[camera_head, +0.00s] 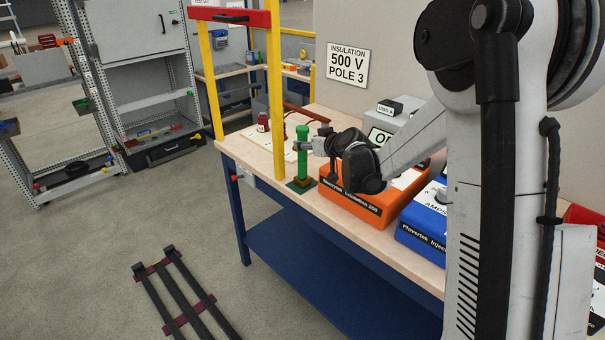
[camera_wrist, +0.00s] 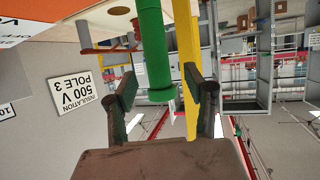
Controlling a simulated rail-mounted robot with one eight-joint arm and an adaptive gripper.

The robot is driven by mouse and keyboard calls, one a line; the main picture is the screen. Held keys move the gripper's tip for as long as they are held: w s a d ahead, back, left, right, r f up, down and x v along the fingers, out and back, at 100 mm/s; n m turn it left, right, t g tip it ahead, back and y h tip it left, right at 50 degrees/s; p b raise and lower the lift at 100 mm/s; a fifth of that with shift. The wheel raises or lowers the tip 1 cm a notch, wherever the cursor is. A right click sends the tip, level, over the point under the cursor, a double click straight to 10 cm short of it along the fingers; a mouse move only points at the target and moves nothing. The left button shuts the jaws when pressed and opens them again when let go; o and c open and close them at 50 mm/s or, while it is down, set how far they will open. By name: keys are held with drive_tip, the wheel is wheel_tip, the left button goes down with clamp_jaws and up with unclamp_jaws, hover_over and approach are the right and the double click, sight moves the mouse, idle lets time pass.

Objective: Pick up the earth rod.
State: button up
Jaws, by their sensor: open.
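The earth rod appears to be the green upright rod (camera_head: 302,162). My gripper (camera_head: 308,145) is level with the rod's upper part, reaching in from the right. In the wrist view, which is upside down, the green rod (camera_wrist: 153,45) runs between the two fingers of my gripper (camera_wrist: 163,85). The fingers are apart, with visible gaps on both sides of the rod. Whether the rod lies fully within finger depth is hard to tell.
A yellow post frame (camera_head: 275,100) with a red top bar stands close to the rod's left. An orange case (camera_head: 355,205) and a blue case (camera_head: 422,235) sit on the wooden bench (camera_head: 335,222) to the right.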

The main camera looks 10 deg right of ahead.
sight(303, 157)
drive_tip(key=shift+p+x, duration=0.4)
drive_tip(key=shift+x, duration=2.05)
drive_tip(key=shift+d+f, duration=0.1)
drive_tip(key=shift+d, duration=0.05)
drive_tip(key=shift+c, duration=0.2)
clamp_jaws()
